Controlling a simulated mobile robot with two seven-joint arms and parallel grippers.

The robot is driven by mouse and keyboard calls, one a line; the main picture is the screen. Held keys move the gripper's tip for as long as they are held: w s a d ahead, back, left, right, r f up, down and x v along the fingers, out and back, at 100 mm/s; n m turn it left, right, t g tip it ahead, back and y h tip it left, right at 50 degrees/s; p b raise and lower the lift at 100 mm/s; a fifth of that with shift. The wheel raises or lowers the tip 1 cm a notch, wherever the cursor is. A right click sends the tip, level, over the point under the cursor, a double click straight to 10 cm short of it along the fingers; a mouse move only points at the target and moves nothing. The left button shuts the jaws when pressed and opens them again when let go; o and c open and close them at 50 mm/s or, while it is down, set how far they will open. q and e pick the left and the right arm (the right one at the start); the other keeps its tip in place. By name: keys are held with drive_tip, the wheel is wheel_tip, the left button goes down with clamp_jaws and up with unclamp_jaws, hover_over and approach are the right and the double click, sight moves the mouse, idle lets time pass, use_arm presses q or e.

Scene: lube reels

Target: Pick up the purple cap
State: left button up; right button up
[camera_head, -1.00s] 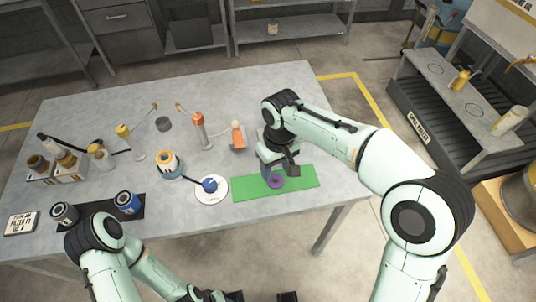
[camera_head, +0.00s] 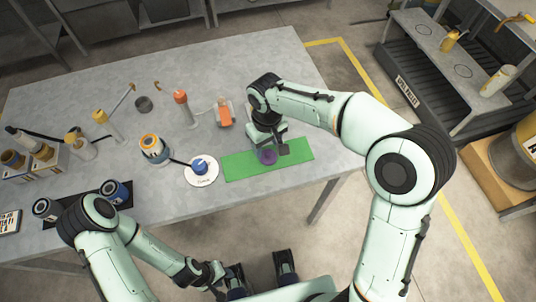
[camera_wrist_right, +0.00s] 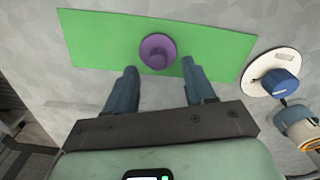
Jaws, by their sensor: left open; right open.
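The purple cap (camera_head: 268,157) sits on the green mat (camera_head: 297,152) on the table. It is round with a raised knob, and the right wrist view shows it whole (camera_wrist_right: 157,51). My right gripper (camera_wrist_right: 159,67) is open and empty. Its two bluish fingers point toward the cap, one on each side of its lower edge in the right wrist view, with no contact visible. In the head view my right gripper (camera_head: 266,149) partly covers the cap. My left gripper (camera_head: 218,279) is low in the head view, away from the table objects, and looks empty.
A white disc (camera_head: 203,176) with a blue cap (camera_head: 199,166) lies left of the mat. An orange-topped bottle (camera_head: 225,113) stands behind the mat. A white-and-orange container (camera_head: 153,149) and several other bottles stand further left. The table right of the mat is clear.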

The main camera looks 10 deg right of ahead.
sight(268, 152)
wheel_tip(268, 152, down, 4)
drive_tip(key=shift+d+r, duration=0.15)
drive_tip(key=shift+r, duration=0.05)
clamp_jaws()
drive_tip(key=shift+r, duration=0.1)
